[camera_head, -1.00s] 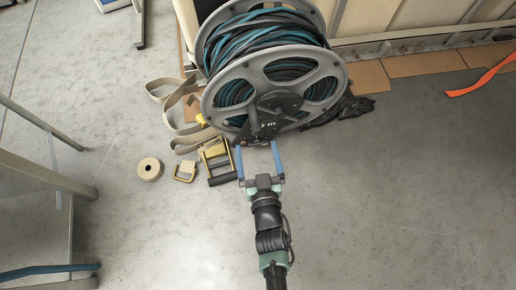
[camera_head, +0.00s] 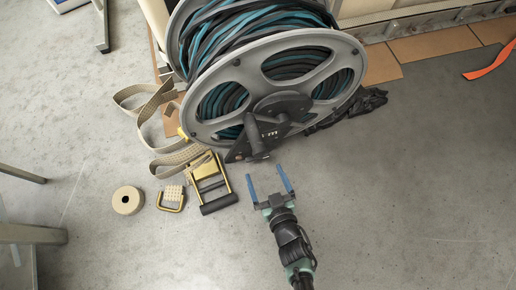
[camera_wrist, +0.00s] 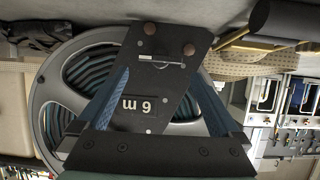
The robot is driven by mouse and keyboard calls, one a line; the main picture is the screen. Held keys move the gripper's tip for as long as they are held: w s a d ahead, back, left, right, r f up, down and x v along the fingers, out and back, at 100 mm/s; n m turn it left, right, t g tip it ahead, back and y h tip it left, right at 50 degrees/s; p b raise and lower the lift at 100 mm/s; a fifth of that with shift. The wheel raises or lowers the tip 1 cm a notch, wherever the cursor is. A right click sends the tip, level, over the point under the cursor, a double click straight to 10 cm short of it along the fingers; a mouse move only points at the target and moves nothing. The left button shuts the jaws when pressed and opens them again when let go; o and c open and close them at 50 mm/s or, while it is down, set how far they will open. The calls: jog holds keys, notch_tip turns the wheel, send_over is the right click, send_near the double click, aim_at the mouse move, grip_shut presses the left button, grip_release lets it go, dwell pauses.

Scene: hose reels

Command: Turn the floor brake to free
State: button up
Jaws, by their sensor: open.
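The hose reel (camera_head: 345,75) has grey spoked flanges and is wound with black and teal hose. A dark bracket with a crank-like black handle (camera_head: 256,135) sits at its near hub. In the wrist view a black plate (camera_wrist: 150,75) marked "6 m", upside down, bears two brown knobs and a small metal pin. I cannot tell for sure which part is the floor brake. My gripper (camera_head: 266,172) is open and empty, its blue fingers pointing at the reel's base from just in front.
A yellow frame with a black bar (camera_head: 218,203), a small yellow buckle (camera_head: 172,198), a tan tape roll (camera_head: 128,200) and a tan strap (camera_head: 148,112) lie left of my gripper. An orange strip (camera_head: 488,66) lies far right.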

aim_at(258, 159)
jog(key=b+x, duration=0.3)
jog(key=x, duration=0.3)
jog(key=shift+s+f, duration=0.15)
jog(key=shift+w+a+f+b, duration=0.1)
jog(key=shift+w+a+b, duration=0.1)
jog(key=shift+w+b, duration=0.4)
jog(key=c, duration=1)
